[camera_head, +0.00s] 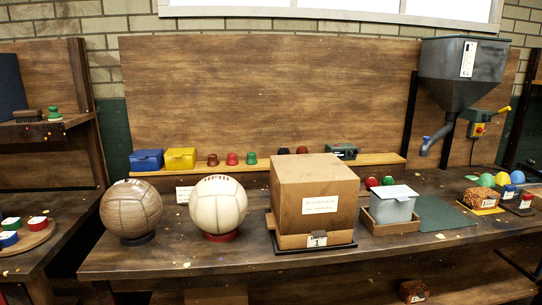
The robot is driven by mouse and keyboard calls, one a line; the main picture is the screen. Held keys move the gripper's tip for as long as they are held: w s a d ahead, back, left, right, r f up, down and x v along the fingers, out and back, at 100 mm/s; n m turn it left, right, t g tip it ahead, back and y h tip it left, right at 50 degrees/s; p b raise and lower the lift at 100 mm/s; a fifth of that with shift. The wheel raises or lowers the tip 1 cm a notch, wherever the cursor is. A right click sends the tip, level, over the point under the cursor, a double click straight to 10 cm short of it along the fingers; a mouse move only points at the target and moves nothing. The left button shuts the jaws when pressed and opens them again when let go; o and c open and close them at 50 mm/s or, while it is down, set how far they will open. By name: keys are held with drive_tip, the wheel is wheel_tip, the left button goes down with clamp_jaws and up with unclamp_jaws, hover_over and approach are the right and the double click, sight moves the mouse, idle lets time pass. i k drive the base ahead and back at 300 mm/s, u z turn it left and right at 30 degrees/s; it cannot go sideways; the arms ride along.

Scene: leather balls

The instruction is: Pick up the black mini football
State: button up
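I cannot make out a black mini football for certain. A small dark rounded item (283,151) sits on the narrow back shelf, partly hidden by the cardboard box; it is too small to tell what it is. Two large balls stand on the workbench: a brown leather ball (131,209) on a dark ring stand and a cream leather ball (218,205) on a red ring stand. My gripper is not in view.
A large cardboard box (315,190) stands mid-bench, hiding part of the back shelf (377,160). A grey lidded bin (392,207) is right of it. A grey hopper (463,75) hangs at right. Small coloured domes (503,179) sit at far right. The bench's front strip is mostly clear.

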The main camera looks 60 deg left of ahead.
sight(283, 151)
drive_tip(key=u, duration=1.35)
